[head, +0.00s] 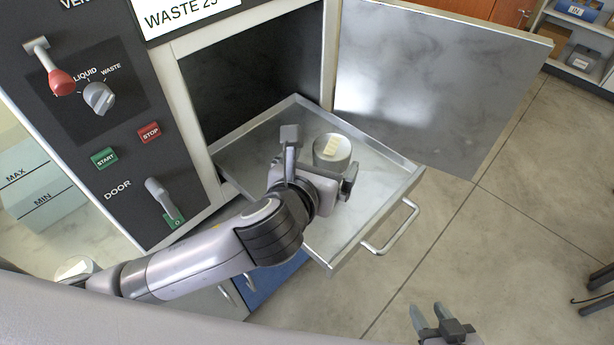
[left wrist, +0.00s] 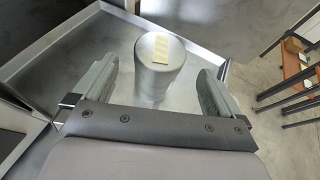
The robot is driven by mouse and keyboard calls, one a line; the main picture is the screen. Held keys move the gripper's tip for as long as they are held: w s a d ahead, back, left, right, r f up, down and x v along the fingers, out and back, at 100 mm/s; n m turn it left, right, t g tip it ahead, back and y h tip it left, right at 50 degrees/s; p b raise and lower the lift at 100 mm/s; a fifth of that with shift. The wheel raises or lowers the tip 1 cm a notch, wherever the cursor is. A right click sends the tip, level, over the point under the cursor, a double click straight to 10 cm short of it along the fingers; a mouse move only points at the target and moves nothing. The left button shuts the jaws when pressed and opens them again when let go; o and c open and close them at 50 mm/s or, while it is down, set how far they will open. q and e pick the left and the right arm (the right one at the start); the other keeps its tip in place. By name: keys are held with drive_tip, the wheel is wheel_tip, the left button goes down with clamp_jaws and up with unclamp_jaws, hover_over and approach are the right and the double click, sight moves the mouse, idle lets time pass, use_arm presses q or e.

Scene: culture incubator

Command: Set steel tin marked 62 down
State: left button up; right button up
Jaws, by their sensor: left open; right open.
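A round steel tin (head: 331,152) with a pale label on its lid stands upright on the pulled-out metal tray (head: 377,164) of the incubator. The number on the label cannot be read. My left gripper (head: 318,163) is open just in front of the tin. In the left wrist view the tin (left wrist: 158,66) stands between and a little beyond the open fingers (left wrist: 157,88), with a gap on both sides. My right gripper (head: 431,318) is open and empty over the floor at the bottom of the head view.
The incubator door (head: 430,75) hangs open at the right of the chamber. The tray has a raised rim and a front handle (head: 392,228). A control panel (head: 90,120) with knobs and buttons is at the left. The tray around the tin is bare.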

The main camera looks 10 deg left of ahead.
use_arm(q)
drive_tip(key=v, duration=0.7)
drive_tip(key=shift+s+r+p, duration=0.2)
drive_tip(key=shift+s+p, duration=0.15)
drive_tip(key=shift+a, duration=0.1)
